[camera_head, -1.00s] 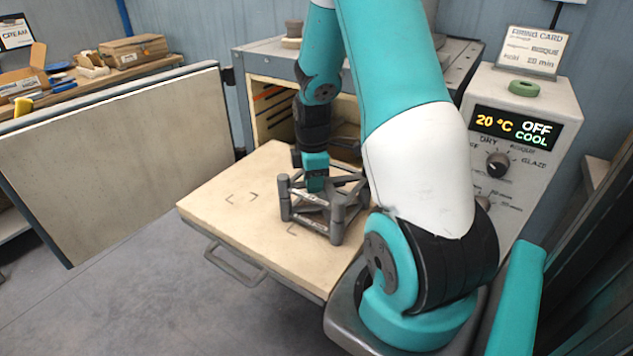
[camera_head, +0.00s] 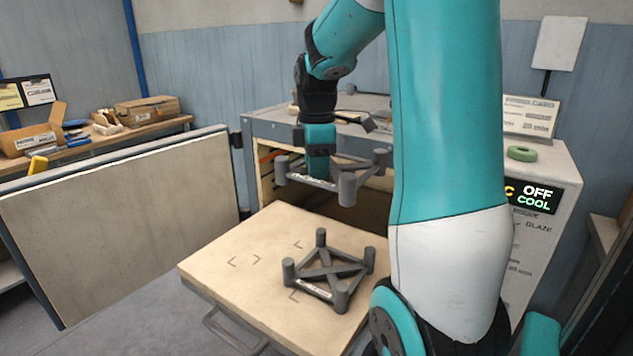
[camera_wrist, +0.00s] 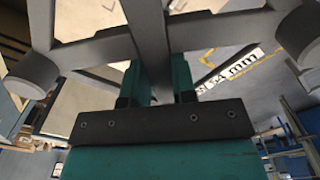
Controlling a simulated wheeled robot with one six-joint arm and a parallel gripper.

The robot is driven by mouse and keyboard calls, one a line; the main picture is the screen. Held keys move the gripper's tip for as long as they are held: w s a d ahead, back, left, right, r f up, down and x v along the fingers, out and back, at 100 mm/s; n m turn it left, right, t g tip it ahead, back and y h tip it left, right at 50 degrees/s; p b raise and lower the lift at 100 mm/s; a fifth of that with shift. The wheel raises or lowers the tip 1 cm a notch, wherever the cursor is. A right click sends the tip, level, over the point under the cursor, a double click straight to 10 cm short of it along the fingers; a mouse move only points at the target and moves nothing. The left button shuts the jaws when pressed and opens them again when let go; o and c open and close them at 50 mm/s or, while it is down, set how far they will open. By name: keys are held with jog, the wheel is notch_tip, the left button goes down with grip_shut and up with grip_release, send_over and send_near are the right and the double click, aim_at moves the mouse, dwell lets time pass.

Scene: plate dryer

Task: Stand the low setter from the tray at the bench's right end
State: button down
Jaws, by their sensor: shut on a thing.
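My gripper (camera_head: 318,178) is shut on a grey four-posted setter (camera_head: 347,190), gripping its cross frame. The setter is held roughly level, in the air above the tray (camera_head: 215,262), in front of the dryer's opening. A second grey setter (camera_head: 341,300) of similar look stands upright on the tray, below and apart from the held one. In the wrist view, my two teal fingers (camera_wrist: 160,85) close on a bar of the held setter (camera_wrist: 95,52), and two of its round posts show at the sides.
The open door (camera_head: 120,215) stands at the left. The dryer's top (camera_head: 265,122) is behind my gripper. The control box (camera_head: 550,255), with a green ring (camera_head: 521,153) on top, is at the right. A bench (camera_head: 100,142) with cartons (camera_head: 148,110) is at the back left.

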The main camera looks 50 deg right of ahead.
notch_tip(320, 180, up, 7)
jog(key=p, duration=0.6)
jog(key=shift+f, duration=0.1)
